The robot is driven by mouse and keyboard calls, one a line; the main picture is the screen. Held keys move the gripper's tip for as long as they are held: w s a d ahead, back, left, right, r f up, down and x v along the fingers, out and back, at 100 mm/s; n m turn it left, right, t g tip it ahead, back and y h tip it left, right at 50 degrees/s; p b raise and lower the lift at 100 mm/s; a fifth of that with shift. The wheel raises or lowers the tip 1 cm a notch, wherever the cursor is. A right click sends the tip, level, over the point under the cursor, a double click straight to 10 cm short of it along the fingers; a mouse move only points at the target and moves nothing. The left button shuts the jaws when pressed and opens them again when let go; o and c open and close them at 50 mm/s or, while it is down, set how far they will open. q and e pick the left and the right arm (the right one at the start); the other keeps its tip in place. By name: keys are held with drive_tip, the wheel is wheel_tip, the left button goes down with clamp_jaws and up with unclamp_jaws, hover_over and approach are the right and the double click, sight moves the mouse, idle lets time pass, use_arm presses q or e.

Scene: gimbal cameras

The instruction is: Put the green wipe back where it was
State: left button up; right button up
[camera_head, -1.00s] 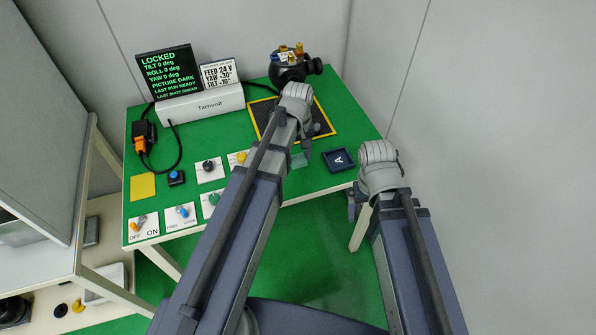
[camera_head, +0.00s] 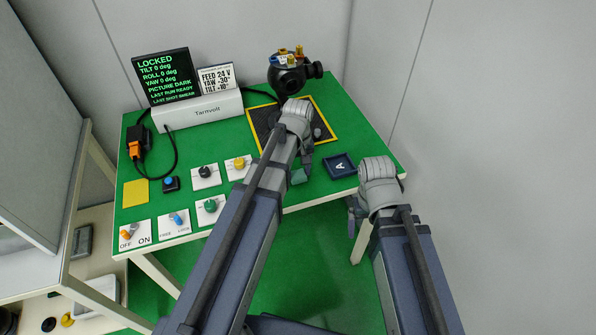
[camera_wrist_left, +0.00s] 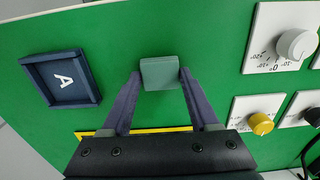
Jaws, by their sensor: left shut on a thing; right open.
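The green wipe (camera_head: 299,177) is a small grey-green block near the front edge of the green table. In the left wrist view the wipe (camera_wrist_left: 160,73) sits between the two fingertips. My left gripper (camera_head: 303,166) is shut on it; I cannot tell whether the wipe touches the tabletop. A dark blue square tray marked A (camera_head: 326,161) lies just right of the wipe and looks empty. The tray also shows at the left of the left wrist view (camera_wrist_left: 35,74). My right gripper (camera_head: 354,215) is open and empty, off the table's front right edge.
A black gimbal camera (camera_head: 291,78) stands at the back beside a yellow-edged black mat (camera_head: 326,124). Knob and switch plates, such as the yellow knob (camera_head: 238,164), lie left of my left gripper. A yellow pad (camera_head: 135,193) and a display (camera_head: 163,76) are further left.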

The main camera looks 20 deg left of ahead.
sight(298, 174)
use_arm(q)
drive_tip(key=o, duration=1.3)
drive_tip(key=shift+r, duration=0.1)
wheel_tip(298, 174, up, 12)
drive_tip(key=p, duration=1.2)
